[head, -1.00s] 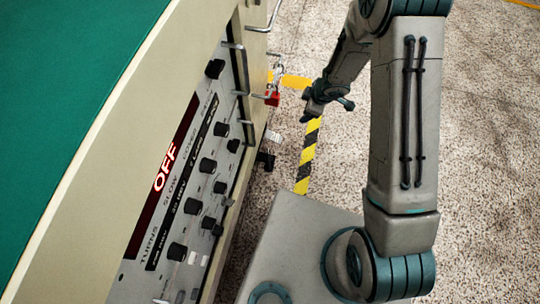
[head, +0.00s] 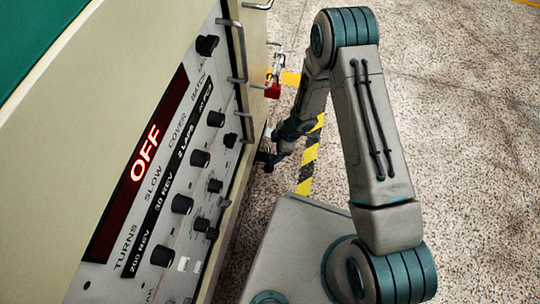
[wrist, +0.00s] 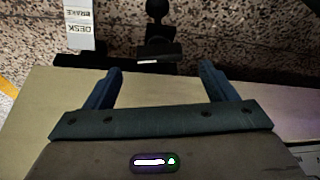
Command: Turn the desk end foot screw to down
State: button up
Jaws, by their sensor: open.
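A black fitting low at the cabinet's end, which I take to be the desk end foot screw, shows in the wrist view (wrist: 158,46). It has a round knob above a block and a dark bar with a small white mark. A white label (wrist: 79,25) beside it reads DESK and BRAKE. My gripper (wrist: 160,68) is open, its two blue fingers spread, with the fitting just beyond and between the fingertips. I see no contact. In the head view the fitting (head: 262,158) is small and dark beside my gripper (head: 279,157), whose fingertips are hard to make out.
The cream cabinet (head: 90,90) stands at left with a knob panel and a red OFF display (head: 145,152). Metal handles (head: 236,65) and a red padlock (head: 272,89) stick out near my arm. Speckled floor with a yellow-black stripe (head: 308,160) is clear at right.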

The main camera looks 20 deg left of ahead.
aim_at(269, 154)
jog(key=b+x, duration=0.2)
jog(key=x, duration=0.3)
jog(key=shift+r, duration=0.1)
jog(key=c, duration=1)
